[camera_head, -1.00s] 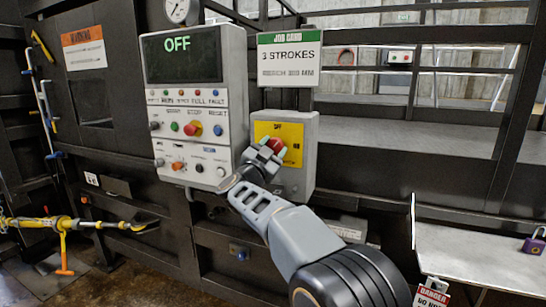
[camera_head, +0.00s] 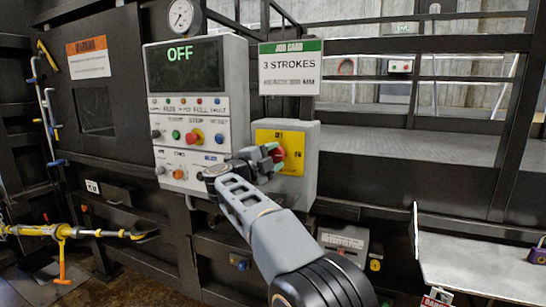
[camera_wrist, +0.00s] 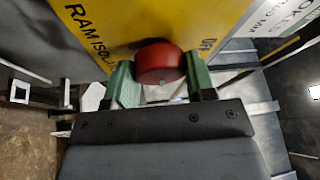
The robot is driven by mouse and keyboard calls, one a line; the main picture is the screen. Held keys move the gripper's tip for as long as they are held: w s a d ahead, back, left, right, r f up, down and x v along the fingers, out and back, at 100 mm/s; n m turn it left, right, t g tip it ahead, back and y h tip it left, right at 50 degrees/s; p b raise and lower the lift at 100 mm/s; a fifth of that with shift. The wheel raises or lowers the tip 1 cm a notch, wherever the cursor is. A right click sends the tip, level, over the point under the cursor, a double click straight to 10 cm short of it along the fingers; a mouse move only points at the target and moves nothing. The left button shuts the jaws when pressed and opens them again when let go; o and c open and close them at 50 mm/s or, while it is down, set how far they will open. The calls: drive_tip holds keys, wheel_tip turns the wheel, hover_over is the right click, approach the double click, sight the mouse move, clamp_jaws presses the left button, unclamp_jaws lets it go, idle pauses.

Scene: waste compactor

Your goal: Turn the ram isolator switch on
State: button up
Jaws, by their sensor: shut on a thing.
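The ram isolator switch is a red knob (camera_wrist: 160,64) on a yellow plate (camera_head: 293,150), mounted on a grey box (camera_head: 308,172) right of the control panel. The wrist view shows the plate with the lettering "RAM ISOL…" and "OFF". My gripper (camera_head: 268,153) is at the knob, with its green-padded fingers on either side of it, also in the wrist view (camera_wrist: 160,82). It is shut on the knob. In the head view the gripper hides part of the knob and the plate's left side.
The control panel (camera_head: 190,100) reads "OFF" and has several buttons close left of my gripper. A job card sign (camera_head: 290,68) hangs above the box. A metal shelf (camera_head: 480,262) with a purple padlock (camera_head: 537,252) is at lower right. A yellow tool (camera_head: 65,230) is at left.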

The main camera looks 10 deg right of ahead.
drive_tip(key=shift+r+m, duration=0.1)
drive_tip(key=shift+m, duration=0.5)
drive_tip(key=o, duration=0.9)
drive_tip(key=b+v, duration=0.2)
drive_tip(key=v, duration=1.1)
drive_tip(key=shift+a, duration=0.4)
drive_tip(key=shift+s+r, duration=0.1)
drive_tip(key=shift+s, duration=0.05)
